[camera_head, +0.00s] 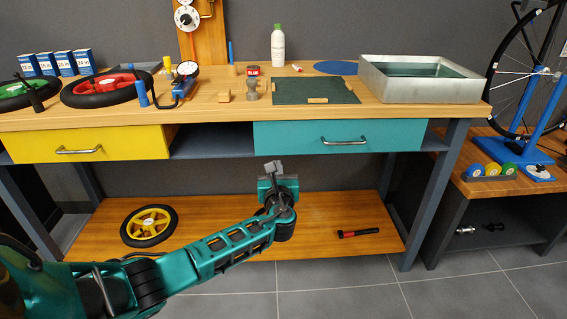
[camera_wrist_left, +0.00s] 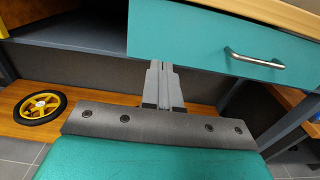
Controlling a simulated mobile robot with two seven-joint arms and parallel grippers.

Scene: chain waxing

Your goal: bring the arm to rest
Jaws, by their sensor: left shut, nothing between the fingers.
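My left arm reaches in from the lower left in the head view. Its left gripper (camera_head: 273,167) is in front of the workbench, below the bench top and near the lower left of the teal drawer (camera_head: 290,137). In the left wrist view the fingers of the left gripper (camera_wrist_left: 161,66) are together and empty, with the teal drawer (camera_wrist_left: 190,35) behind and above them. The gripper appears apart from the drawer. My right gripper is in neither view.
The workbench (camera_head: 230,110) holds wheels, a metal tray (camera_head: 420,98), a dark mat (camera_head: 315,97) and a white bottle (camera_head: 278,48). The yellow drawer (camera_head: 120,145) is shut. A yellow wheel (camera_head: 149,240) and a red-and-black tool (camera_head: 359,233) lie on the lower shelf (camera_head: 330,215). Grey floor in front is clear.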

